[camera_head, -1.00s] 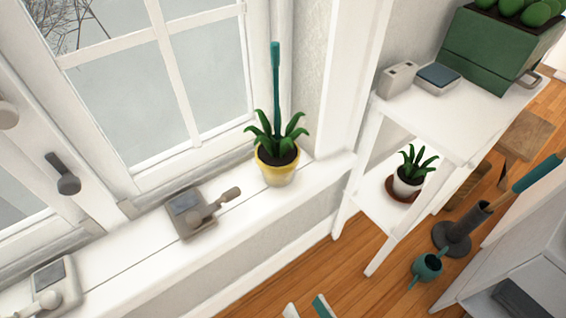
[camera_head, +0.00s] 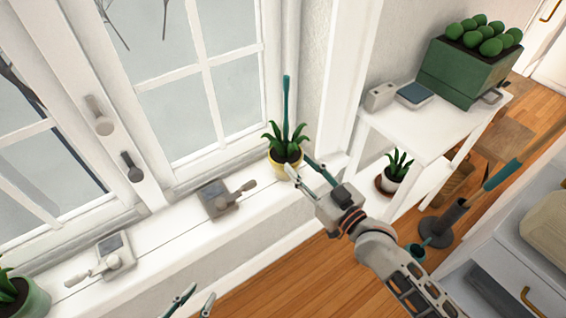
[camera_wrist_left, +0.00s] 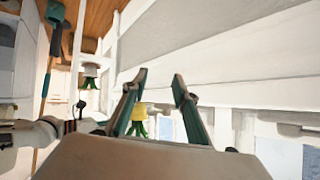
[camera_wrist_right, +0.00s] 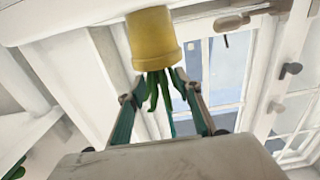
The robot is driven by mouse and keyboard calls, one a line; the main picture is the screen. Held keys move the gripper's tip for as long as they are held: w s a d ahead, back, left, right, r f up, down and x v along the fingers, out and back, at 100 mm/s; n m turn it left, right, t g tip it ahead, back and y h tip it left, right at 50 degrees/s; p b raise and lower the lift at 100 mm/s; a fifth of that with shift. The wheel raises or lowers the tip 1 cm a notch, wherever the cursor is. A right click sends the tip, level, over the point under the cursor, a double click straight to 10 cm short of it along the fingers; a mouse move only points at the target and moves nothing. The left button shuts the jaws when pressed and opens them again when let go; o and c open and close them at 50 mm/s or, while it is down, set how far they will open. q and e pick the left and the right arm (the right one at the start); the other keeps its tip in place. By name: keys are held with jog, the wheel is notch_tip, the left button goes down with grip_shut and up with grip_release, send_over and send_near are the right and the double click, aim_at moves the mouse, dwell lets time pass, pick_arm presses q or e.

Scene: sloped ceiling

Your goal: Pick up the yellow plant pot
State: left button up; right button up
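The yellow plant pot (camera_head: 284,165), with green leaves and a teal stake, stands upright on the white windowsill. My right gripper (camera_head: 302,168) is open at the pot's right side. In the right wrist view the pot (camera_wrist_right: 154,42) appears upside down, just beyond the open fingers (camera_wrist_right: 158,90), with leaves hanging between them. I cannot tell whether the fingers touch it. My left gripper (camera_head: 201,295) is open and empty at the bottom of the head view. In the left wrist view the pot (camera_wrist_left: 137,112) shows beyond the left fingers (camera_wrist_left: 160,80).
A grey device with a handle (camera_head: 217,198) sits on the sill left of the pot. A second device (camera_head: 112,252) and a green pot (camera_head: 32,298) are further left. A white shelf (camera_head: 430,125) stands to the right, holding a green planter (camera_head: 462,75) and a small potted plant (camera_head: 392,182).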

aim_at(288, 153)
jog(key=x, duration=0.3)
jog(key=shift+w+f+b, duration=0.1)
jog(key=shift+f+b, duration=0.2)
jog(key=shift+b, duration=0.1)
jog(key=b+x, duration=0.1)
jog(key=x, duration=0.2)
jog(key=shift+w+a+f, duration=0.1)
jog(key=shift+w, duration=0.1)
jog(key=shift+w+a, duration=0.2)
jog(key=shift+w, duration=0.05)
pick_arm(q)
jog(key=shift+w+d+r+h, duration=0.15)
jog(key=shift+d, duration=0.35)
jog(key=shift+w+d+r+h, duration=0.15)
jog(key=shift+d, duration=0.3)
pick_arm(e)
jog(key=shift+w+r, duration=0.15)
jog(key=shift+r, duration=0.1)
grip_shut()
jog(key=shift+r, duration=0.1)
